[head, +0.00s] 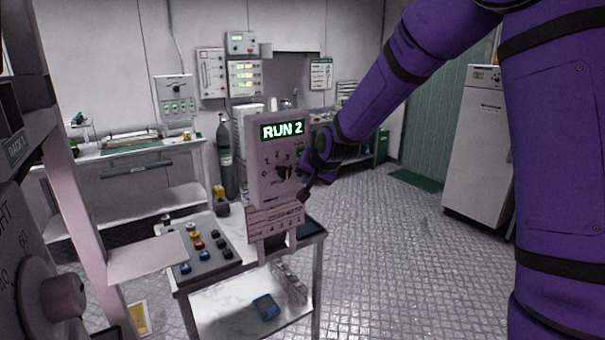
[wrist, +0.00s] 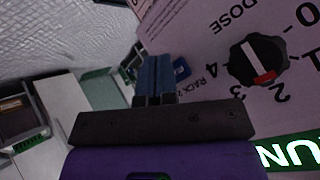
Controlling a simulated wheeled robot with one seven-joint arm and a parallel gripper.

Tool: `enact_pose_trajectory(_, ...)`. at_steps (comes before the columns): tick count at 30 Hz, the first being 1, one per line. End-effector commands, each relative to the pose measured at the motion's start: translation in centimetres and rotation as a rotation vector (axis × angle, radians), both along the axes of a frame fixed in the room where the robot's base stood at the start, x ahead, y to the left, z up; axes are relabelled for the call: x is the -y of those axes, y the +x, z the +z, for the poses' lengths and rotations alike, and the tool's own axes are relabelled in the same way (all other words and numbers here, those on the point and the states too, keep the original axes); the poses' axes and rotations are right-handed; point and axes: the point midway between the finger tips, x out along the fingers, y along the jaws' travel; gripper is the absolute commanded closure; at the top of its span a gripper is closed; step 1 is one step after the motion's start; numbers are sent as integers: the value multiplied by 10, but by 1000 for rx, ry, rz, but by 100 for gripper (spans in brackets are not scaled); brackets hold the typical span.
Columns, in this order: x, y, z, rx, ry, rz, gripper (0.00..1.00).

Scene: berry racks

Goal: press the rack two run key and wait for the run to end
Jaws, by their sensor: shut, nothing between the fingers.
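The pale pink control box (head: 258,180) stands on a post at the cart. Its lit green display (head: 283,130) reads "RUN 2"; part of it shows in the wrist view (wrist: 290,152). The black dose dial (wrist: 259,62) has its red pointer end toward the 2. A blue key (wrist: 181,69) with a white mark sits beside the "RACK 2" lettering. My gripper (wrist: 155,60) is shut and empty, its fingertips right beside the blue key; I cannot tell whether they touch it. In the head view my gripper (head: 304,194) is at the box's lower right, and the key is hidden.
The cart (head: 319,235) below holds a grey panel (head: 215,250) with several coloured knobs. A pale shelf plate (head: 145,255) and a large dial unit (head: 50,300) stand close at left. A white fridge (head: 480,150) is at right. The floor between is clear.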

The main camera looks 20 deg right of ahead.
Motion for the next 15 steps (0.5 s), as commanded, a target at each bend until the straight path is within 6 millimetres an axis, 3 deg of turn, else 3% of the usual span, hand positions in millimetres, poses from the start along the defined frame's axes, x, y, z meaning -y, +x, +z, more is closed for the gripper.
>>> enact_pose_trajectory(15, 5, -11, 0, -1, 1, -2, 100)
